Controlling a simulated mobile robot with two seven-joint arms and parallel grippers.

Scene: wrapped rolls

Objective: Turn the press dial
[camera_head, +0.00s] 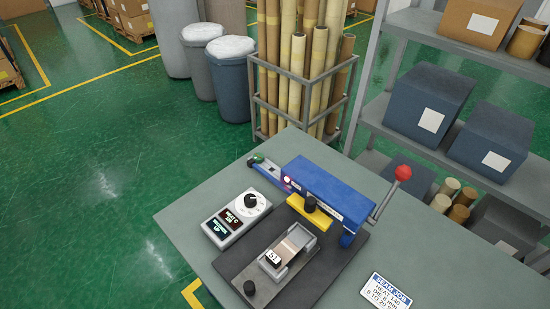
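The press dial (251,200) is a black knob on a round white plate. It sits at the upper right of a light grey control box (225,224) with red and green lit readouts. The box stands on the grey table at the left of the press (325,190). The press has a blue beam, a yellow bar under it and a side lever with a red ball (403,172). The readouts and the dial's exact setting are too small to read surely. Neither of my grippers is in view, and nothing touches the dial.
A dark base plate (318,283) bears a metal holder with a block marked 51. A job card (390,292) lies at the table's right. A rack of tall rolls (290,100) stands behind, shelves with bins (430,105) at right. Open green floor lies left.

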